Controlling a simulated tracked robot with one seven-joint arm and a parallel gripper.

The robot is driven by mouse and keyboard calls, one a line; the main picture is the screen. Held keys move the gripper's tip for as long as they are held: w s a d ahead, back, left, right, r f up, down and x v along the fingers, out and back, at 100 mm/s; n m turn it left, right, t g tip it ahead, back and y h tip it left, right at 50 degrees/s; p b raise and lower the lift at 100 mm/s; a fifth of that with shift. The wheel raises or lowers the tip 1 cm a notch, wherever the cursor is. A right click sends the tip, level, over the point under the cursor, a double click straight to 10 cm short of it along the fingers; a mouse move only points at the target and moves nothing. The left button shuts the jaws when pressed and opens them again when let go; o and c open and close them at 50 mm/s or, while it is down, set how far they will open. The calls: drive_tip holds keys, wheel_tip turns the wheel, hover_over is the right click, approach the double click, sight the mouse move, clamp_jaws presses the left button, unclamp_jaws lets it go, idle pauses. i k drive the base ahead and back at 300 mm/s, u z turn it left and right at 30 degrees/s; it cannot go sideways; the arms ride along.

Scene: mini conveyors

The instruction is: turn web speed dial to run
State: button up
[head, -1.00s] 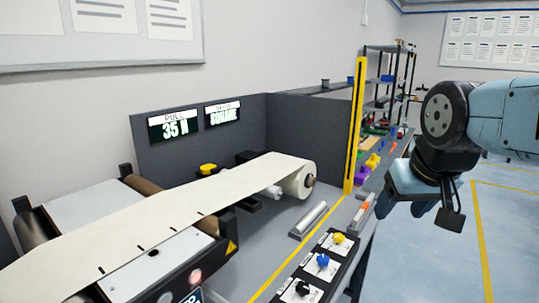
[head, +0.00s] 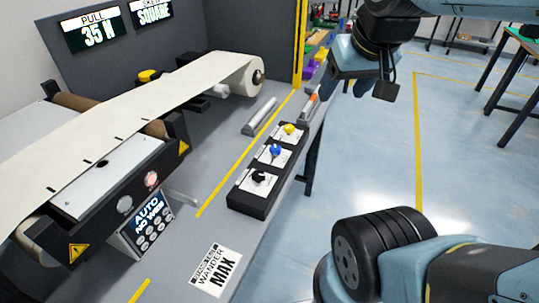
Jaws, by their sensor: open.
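A black control box (head: 239,200) stands on the bench's right side with three dials in a row. The yellow dial (head: 290,129) is farthest, the blue dial (head: 276,150) is in the middle and the black dial (head: 258,177) is nearest. Their labels are too small to read, so I cannot tell which is the web speed dial or where each points. My gripper (head: 348,86) hangs at the top, right of and beyond the box, apart from the dials. It is open and empty, with its fingers partly hidden.
A cream web (head: 130,108) runs over rollers at left to a roll. A metal bar (head: 260,116) lies behind the box. Open floor lies to the right.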

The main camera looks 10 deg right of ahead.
sight(258, 176)
drive_tip(key=u, duration=0.4)
drive_tip(key=k, duration=1.05)
drive_tip(key=z, duration=0.35)
drive_tip(key=i, duration=0.5)
